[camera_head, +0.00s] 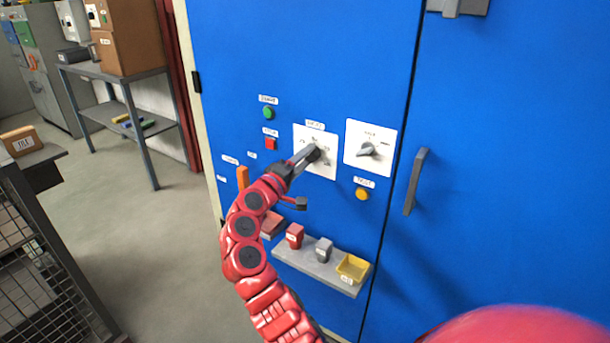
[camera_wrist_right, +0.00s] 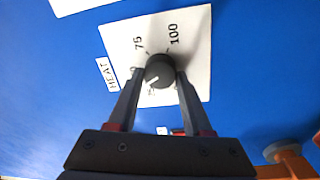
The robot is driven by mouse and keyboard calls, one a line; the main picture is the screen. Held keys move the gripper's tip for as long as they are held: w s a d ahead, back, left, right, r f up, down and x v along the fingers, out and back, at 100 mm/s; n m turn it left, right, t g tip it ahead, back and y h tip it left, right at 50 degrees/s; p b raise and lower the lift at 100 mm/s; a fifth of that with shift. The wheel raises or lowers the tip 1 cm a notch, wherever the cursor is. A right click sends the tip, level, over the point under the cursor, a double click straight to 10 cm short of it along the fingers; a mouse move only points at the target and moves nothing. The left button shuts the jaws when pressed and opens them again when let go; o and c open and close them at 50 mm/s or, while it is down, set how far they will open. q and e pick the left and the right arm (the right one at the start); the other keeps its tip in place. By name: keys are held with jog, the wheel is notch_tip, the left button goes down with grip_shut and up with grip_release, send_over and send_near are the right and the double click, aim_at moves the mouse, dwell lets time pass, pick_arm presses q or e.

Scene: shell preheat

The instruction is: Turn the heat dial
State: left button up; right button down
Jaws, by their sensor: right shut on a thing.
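The heat dial (camera_wrist_right: 160,71) is a round dark knob with a white pointer line, on a white plate (camera_wrist_right: 195,32) labelled HEAT, with 75 and 100 among its marks. In the head view the dial (camera_head: 313,152) is on the blue cabinet door, partly covered by my gripper. My right gripper (camera_wrist_right: 158,78) has a finger on each side of the dial and is shut on it; it also shows in the head view (camera_head: 307,157). The pointer runs to the lower left in the wrist view; the mark there is partly hidden. My left gripper is not in view.
A second dial (camera_head: 366,149) on its own plate is just right. A green button (camera_head: 268,113), a red button (camera_head: 270,144) and a yellow button (camera_head: 362,194) are nearby. Below is a grey shelf (camera_head: 315,268) with small items. A door handle (camera_head: 415,180) sticks out at right.

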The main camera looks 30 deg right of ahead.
jog(key=m+b, duration=0.1)
jog(key=b, duration=0.1)
jog(key=m+b, duration=0.2)
jog(key=shift+f, duration=0.25)
jog(key=shift+r+m+b, duration=0.25)
jog(key=shift+m+b, duration=0.75)
jog(key=shift+m, duration=0.2)
jog(key=shift+c, duration=1.6)
grip_release()
jog(key=shift+a, duration=0.1)
jog(key=r+p+v, duration=0.1)
jog(key=p+v, duration=0.1)
jog(key=v, duration=1.5)
jog(key=shift+a+f, duration=0.2)
jog(key=shift+f, duration=0.2)
jog(key=shift+w, duration=0.1)
